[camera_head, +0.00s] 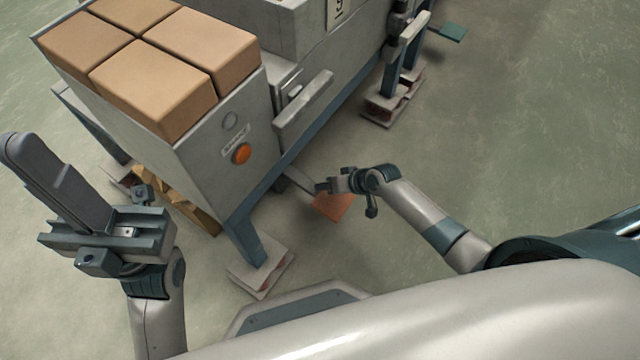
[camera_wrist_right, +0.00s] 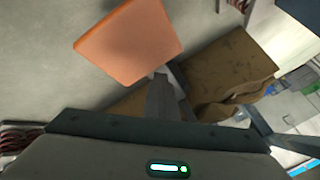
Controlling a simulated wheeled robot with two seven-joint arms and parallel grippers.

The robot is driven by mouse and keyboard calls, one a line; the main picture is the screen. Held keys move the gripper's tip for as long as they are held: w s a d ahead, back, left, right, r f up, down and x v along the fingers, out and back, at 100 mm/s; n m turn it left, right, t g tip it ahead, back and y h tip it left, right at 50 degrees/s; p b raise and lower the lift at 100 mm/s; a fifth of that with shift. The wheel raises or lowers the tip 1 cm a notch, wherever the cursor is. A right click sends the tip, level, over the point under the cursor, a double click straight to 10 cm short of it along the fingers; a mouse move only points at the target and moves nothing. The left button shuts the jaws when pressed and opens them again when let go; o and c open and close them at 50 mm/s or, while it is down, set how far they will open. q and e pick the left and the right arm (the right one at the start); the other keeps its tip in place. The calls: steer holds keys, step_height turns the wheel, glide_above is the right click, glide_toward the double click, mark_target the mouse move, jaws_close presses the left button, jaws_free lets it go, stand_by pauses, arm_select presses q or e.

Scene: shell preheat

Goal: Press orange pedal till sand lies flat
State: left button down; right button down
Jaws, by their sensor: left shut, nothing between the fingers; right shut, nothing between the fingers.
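The orange pedal (camera_head: 333,207) sits low beside the grey machine's leg, near the floor. It also shows as a flat orange plate in the right wrist view (camera_wrist_right: 130,43). My right gripper (camera_head: 322,187) is shut and empty, just above the pedal's far left edge in the head view. In the right wrist view its fingers (camera_wrist_right: 160,82) point close to the pedal's lower right corner; I cannot tell whether they touch. My left gripper (camera_head: 12,143) is shut and empty, raised at the left, away from the pedal. I cannot make out any loose sand.
The grey machine (camera_head: 205,150) carries several tan blocks (camera_head: 150,65) and a round orange button (camera_head: 241,153) on its front. Crumpled brown cardboard (camera_head: 180,200) lies beneath it. Its leg stands on a foot plate (camera_head: 262,275). The floor at the right is clear.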

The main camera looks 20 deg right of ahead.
steer(key=shift+s+d+f+b, duration=0.1)
steer(key=shift+s+f+b, duration=0.25)
steer(key=shift+f, duration=0.5)
stand_by(0.4)
steer(key=shift+r, duration=0.15)
steer(key=shift+r+p, duration=2.25)
steer(key=shift+p, duration=0.2)
steer(key=shift+w+r+p, duration=0.15)
steer(key=shift+r+p, duration=0.25)
steer(key=shift+r, duration=0.1)
steer(key=shift+w+r, duration=0.1)
steer(key=shift+r, duration=0.1)
steer(key=r+p, duration=0.5)
steer(key=shift+w+a, duration=0.2)
stand_by(1.2)
